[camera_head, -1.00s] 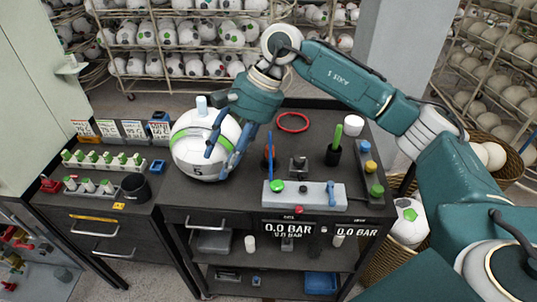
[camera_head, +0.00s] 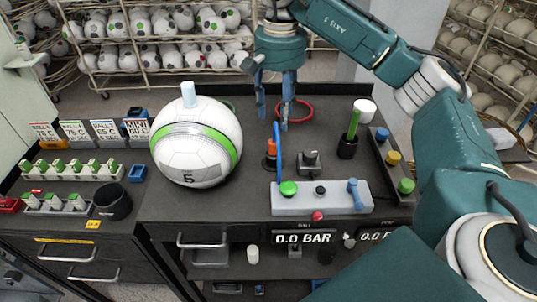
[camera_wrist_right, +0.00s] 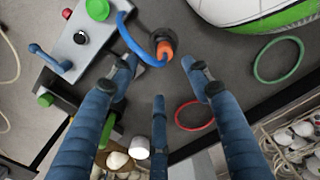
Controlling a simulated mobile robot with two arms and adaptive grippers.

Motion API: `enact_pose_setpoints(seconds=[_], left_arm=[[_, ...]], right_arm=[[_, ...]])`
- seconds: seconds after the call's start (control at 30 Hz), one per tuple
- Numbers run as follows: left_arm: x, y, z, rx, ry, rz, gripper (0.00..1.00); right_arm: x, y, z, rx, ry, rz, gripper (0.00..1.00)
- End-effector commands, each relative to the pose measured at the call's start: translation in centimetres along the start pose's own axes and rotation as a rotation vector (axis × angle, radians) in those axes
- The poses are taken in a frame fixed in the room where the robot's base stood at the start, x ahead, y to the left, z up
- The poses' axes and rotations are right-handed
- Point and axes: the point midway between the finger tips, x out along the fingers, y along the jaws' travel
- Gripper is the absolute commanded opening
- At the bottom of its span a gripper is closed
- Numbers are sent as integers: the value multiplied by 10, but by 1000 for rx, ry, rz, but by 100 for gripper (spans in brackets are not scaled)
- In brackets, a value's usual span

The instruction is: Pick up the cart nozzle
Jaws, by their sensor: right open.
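The cart nozzle appears to be the orange-and-black piece (camera_head: 270,152) standing on the dark cart top behind the grey control box. A blue hose (camera_head: 278,150) rises beside it. In the right wrist view the nozzle (camera_wrist_right: 165,47) shows its orange part and dark collar beyond the fingertips, with the blue hose (camera_wrist_right: 132,40) curving to it. My right gripper (camera_head: 274,118) is open and empty, fingers pointing down, above and behind the nozzle and apart from it. Its spread blue fingers also show in the right wrist view (camera_wrist_right: 158,78). My left gripper is out of view.
A large number 5 ball (camera_head: 198,160) with a green band stands left of the nozzle. The grey control box (camera_head: 330,204) is in front. A red ring (camera_head: 305,108) lies behind. A black holder with a green stick (camera_head: 347,147) stands at right.

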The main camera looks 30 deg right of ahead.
Motion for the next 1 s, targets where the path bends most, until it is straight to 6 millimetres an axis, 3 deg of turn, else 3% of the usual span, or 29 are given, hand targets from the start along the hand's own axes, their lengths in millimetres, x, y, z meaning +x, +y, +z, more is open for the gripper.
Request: enact_pose_setpoints(seconds=[0.13,0.53,0.8,1.0], left_arm=[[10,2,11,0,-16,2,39],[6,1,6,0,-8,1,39],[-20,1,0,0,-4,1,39],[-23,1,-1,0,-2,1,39]], right_arm=[[17,0,0,-1,-1,3,48],[62,0,1,-1,0,2,48],[94,-3,9,0,-4,5,48],[114,-4,7,0,0,1,48]])
